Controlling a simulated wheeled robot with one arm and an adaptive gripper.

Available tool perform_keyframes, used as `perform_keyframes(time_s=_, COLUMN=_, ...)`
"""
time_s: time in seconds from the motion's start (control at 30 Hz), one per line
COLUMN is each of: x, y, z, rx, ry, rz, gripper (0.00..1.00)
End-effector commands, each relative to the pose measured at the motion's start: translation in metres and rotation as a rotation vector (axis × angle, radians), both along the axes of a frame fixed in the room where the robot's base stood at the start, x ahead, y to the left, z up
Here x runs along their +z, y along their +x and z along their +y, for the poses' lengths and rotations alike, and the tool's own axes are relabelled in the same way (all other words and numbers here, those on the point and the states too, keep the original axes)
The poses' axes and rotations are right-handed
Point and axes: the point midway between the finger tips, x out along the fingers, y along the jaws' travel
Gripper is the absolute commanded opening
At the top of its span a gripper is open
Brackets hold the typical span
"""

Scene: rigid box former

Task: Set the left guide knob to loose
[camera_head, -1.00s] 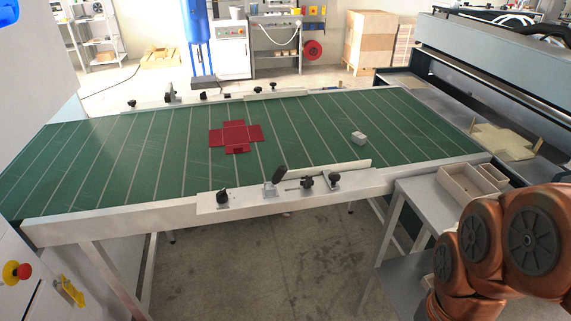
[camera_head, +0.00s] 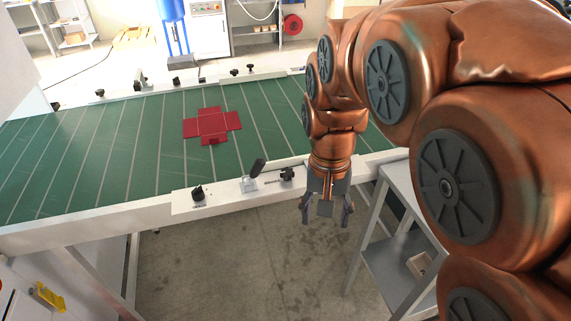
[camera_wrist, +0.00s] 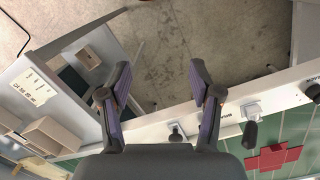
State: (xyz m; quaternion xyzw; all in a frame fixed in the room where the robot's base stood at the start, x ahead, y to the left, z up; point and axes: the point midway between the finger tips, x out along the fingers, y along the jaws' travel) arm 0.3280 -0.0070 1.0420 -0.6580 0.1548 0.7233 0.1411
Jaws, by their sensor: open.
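A black knob (camera_head: 198,193) stands at the left end of the near white guide plate; it also shows at the right edge of the wrist view (camera_wrist: 313,92). A second black knob (camera_head: 287,174) sits further right on this plate, beyond an upright black lever (camera_head: 257,167). The lever shows in the wrist view too (camera_wrist: 250,131). No readable label tells which is the left guide knob, and the knob settings are too small to read. My gripper (camera_head: 327,213) is open and empty, pointing down in front of the conveyor edge, right of these knobs. Its spread fingers (camera_wrist: 160,88) touch nothing.
A green conveyor belt (camera_head: 140,150) carries a flat red box blank (camera_head: 212,125). A far guide rail (camera_head: 200,80) bears more small black knobs. A grey side table (camera_head: 395,205) stands right of my gripper. Bare floor (camera_head: 230,260) lies below and left of it.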

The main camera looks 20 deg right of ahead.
Motion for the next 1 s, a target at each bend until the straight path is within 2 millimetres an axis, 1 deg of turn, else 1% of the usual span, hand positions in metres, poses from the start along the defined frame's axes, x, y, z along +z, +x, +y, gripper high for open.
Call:
perform_keyframes(time_s=0.03, x=0.006, y=0.019, z=-0.001, rx=-0.041, ry=-0.006, rz=-0.010, gripper=0.64)
perform_keyframes(time_s=0.07, x=0.007, y=0.029, z=-0.002, rx=-0.067, ry=-0.009, rz=-0.012, gripper=0.64)
perform_keyframes(time_s=0.1, x=0.009, y=0.043, z=-0.002, rx=-0.101, ry=-0.013, rz=-0.018, gripper=0.64)
perform_keyframes(time_s=0.27, x=0.016, y=0.099, z=-0.003, rx=-0.229, ry=-0.026, rz=-0.047, gripper=0.64)
perform_keyframes(time_s=0.4, x=0.016, y=0.144, z=-0.001, rx=-0.327, ry=-0.032, rz=-0.065, gripper=0.64)
perform_keyframes(time_s=0.5, x=0.015, y=0.173, z=0.003, rx=-0.384, ry=-0.031, rz=-0.078, gripper=0.64)
perform_keyframes(time_s=0.6, x=0.012, y=0.193, z=0.005, rx=-0.427, ry=-0.028, rz=-0.082, gripper=0.64)
perform_keyframes(time_s=0.7, x=0.011, y=0.208, z=0.008, rx=-0.456, ry=-0.025, rz=-0.090, gripper=0.64)
perform_keyframes(time_s=0.83, x=0.007, y=0.216, z=0.010, rx=-0.473, ry=-0.023, rz=-0.089, gripper=0.64)
perform_keyframes(time_s=1.0, x=-0.002, y=0.217, z=0.011, rx=-0.477, ry=-0.023, rz=-0.091, gripper=0.64)
